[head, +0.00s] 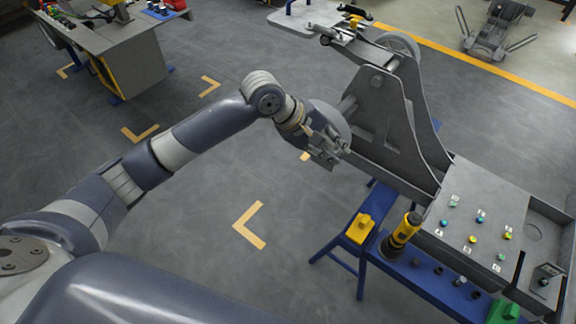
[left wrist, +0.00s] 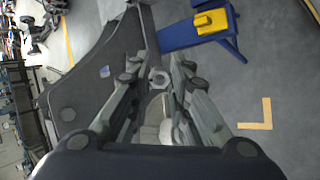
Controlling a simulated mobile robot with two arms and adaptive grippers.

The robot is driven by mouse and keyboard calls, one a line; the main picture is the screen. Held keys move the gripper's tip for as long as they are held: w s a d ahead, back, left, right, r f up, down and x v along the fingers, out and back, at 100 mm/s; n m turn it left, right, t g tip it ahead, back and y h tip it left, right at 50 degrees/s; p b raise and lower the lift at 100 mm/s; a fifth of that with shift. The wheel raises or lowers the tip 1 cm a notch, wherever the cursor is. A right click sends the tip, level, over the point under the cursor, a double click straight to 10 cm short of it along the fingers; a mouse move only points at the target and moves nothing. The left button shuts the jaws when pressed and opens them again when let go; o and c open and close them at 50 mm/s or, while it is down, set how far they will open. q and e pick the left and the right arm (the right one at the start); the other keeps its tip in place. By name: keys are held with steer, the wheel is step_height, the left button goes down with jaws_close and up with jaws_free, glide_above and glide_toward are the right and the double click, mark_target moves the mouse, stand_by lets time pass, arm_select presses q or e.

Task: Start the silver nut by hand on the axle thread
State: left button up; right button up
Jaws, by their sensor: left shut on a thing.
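My left gripper (head: 336,158) is beside the grey chassis frame (head: 390,150), just in front of a round grey disc (head: 327,118). In the left wrist view my left gripper (left wrist: 160,80) has both fingers closed in on a small silver ring-shaped piece, which looks like the silver nut (left wrist: 159,77). The nut is too small to make out in the head view. The axle thread cannot be made out for certain, and I cannot tell whether the nut touches it. The dark chassis plate (left wrist: 85,90) lies left of the fingers. My right gripper is not in view.
A blue bench (head: 435,285) carries a yellow block (head: 361,227), a black-and-yellow tool (head: 401,234) and a green box (head: 503,312). A grey panel (head: 490,200) with several coloured pieces is at the right. The floor (head: 200,240) left of the bench is clear.

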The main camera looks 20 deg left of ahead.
arm_select(q)
steer(key=w+a+f+n+t+b, duration=0.1)
steer(key=a+f+n+t+b, duration=0.2)
steer(key=n, duration=0.8)
steer(key=w+a+f+n+t+b, duration=0.2)
steer(key=a+f+n+t+b, duration=0.1)
steer(key=a+f+n+t, duration=0.4)
steer(key=f+n+t, duration=0.1)
steer(key=n+t, duration=0.2)
steer(key=n, duration=0.1)
steer(key=shift+w+a+f+n+y, duration=0.2)
steer(key=shift+w+a+n+y, duration=0.1)
steer(key=shift+n+y, duration=0.1)
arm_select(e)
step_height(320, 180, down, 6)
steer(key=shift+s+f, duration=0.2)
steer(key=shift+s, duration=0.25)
